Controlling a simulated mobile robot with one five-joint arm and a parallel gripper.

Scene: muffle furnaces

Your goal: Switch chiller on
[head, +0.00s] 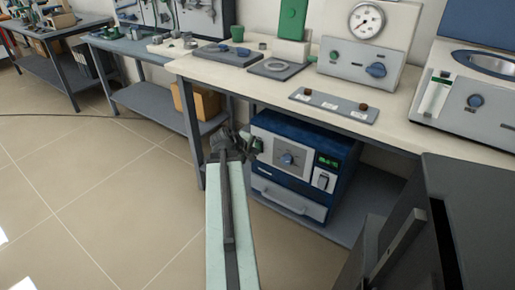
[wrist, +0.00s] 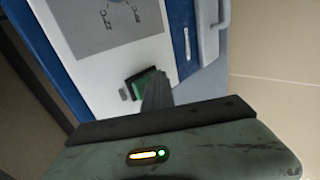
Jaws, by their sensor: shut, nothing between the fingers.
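The chiller (head: 277,184) is a blue box with a pale front panel, on the lower shelf under the bench. My gripper (head: 252,146) is in front of the chiller's left part in the head view. In the wrist view my shut, empty fingers (wrist: 157,92) overlap a dark-framed green part (wrist: 138,84) of the chiller panel. I cannot tell whether they touch it, and they hide some of it.
The bench top (head: 220,75) overhangs the chiller, with a control strip (head: 333,105) near its edge. A bench leg (head: 193,140) stands left of the chiller. A dark cabinet (head: 470,200) with a handle is close on the right. Open floor (head: 90,200) lies at left.

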